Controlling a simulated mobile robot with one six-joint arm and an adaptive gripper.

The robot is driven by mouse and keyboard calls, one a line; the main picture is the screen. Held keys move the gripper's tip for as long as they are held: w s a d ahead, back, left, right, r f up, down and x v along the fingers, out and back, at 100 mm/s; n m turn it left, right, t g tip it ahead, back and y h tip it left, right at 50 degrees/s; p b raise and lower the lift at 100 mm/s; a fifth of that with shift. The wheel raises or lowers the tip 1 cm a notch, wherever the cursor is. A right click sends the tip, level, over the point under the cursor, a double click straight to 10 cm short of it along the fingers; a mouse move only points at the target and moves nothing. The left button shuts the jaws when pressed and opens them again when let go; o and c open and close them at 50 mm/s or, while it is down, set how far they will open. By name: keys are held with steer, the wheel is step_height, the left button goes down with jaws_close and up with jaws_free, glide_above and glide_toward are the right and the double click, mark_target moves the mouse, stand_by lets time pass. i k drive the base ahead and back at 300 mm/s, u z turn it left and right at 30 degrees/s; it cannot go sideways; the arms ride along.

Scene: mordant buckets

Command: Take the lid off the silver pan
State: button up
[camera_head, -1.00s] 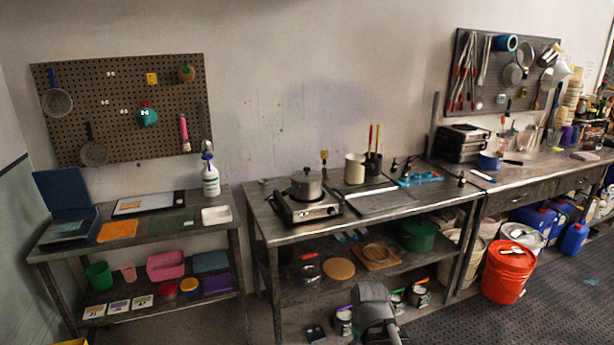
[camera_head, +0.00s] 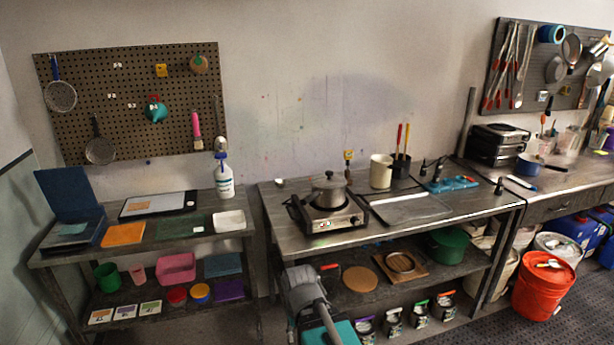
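The silver pan (camera_head: 328,197) stands upright on a silver hot plate (camera_head: 330,217) on the middle metal table. Its lid (camera_head: 329,184) sits on top of it, with a small dark knob at its centre. A grey arm part of mine shows at the bottom centre, in front of the table's lower shelf and well below the pan. My gripper's fingers cannot be made out, and nothing of mine touches the pan or lid.
A metal tray (camera_head: 410,208) lies right of the hot plate, with a cream container (camera_head: 381,171) and a dark utensil cup (camera_head: 402,171) behind. A spray bottle (camera_head: 224,178) stands on the left table. Bare tabletop shows left of the hot plate. An orange bucket (camera_head: 543,287) stands on the floor at right.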

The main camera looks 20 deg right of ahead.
mark_target(329, 179)
steer(key=z, duration=0.05)
steer(key=i, duration=1)
steer(key=z, duration=0.6)
